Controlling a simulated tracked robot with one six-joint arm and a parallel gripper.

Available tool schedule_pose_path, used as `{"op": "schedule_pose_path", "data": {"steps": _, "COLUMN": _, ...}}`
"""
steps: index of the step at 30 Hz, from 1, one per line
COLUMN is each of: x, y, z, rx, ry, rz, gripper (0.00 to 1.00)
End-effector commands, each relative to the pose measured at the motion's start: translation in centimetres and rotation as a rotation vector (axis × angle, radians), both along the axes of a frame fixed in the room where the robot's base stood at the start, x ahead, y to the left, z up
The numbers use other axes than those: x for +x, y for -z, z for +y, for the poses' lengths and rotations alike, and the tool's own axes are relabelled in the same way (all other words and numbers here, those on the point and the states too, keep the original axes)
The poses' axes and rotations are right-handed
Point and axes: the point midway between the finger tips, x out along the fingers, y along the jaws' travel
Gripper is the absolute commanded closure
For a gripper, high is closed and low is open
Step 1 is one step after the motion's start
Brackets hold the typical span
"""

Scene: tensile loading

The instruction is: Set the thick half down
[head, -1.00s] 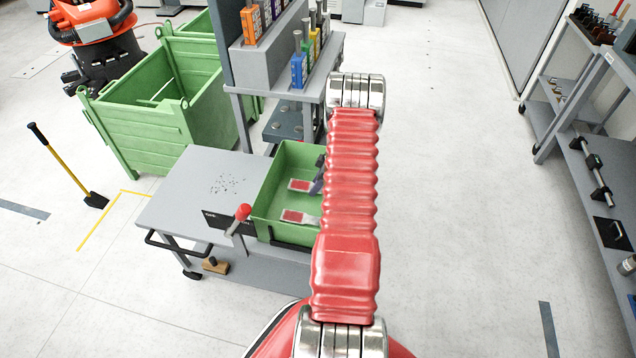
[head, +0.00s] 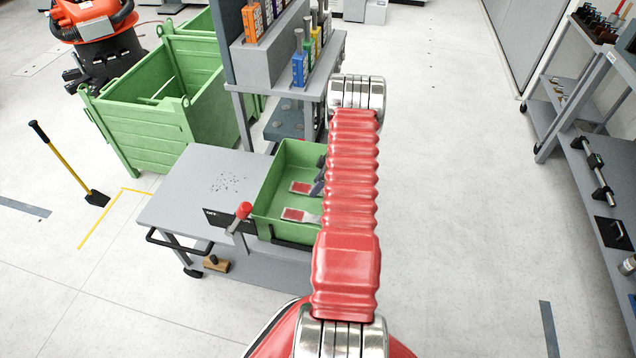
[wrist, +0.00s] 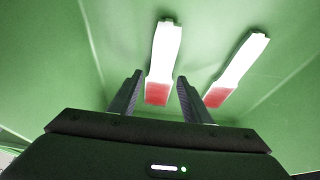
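Two pale flat pieces with red ends lie apart on the floor of the green tray (head: 262,201). In the head view one is the farther piece (head: 300,188) and one the nearer piece (head: 297,215). In the wrist view they are the left piece (wrist: 163,55) and the right piece (wrist: 240,65). I cannot tell which is the thick half. My gripper (wrist: 160,78) is open, its fingers on either side of the left piece's red end in the picture. No contact shows. In the head view my arm mostly hides the gripper.
The tray sits on a grey cart (head: 195,190) with a red-knobbed lever (head: 243,210) in front. A rack with coloured blocks (head: 300,68) stands behind it. Large green bins (head: 140,130) are at left and a shelf trolley (head: 590,150) is at right. The tray walls enclose the gripper's space.

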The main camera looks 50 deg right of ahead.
Motion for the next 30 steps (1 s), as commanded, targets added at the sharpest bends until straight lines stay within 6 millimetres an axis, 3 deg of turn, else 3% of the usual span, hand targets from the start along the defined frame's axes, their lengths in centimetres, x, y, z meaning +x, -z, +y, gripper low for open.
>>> {"op": "schedule_pose_path", "data": {"steps": 5, "x": 0.0, "y": 0.0, "z": 0.0, "rx": 0.000, "ry": 0.000, "rz": 0.000, "gripper": 0.43}}
{"op": "schedule_pose_path", "data": {"steps": 17, "x": 0.0, "y": -0.6, "z": -0.1, "rx": -0.001, "ry": 0.000, "rz": 0.000, "gripper": 0.43}}
{"op": "schedule_pose_path", "data": {"steps": 30, "x": -1.8, "y": -6.2, "z": -0.9, "rx": -0.002, "ry": 0.002, "rz": -0.002, "gripper": 0.43}}
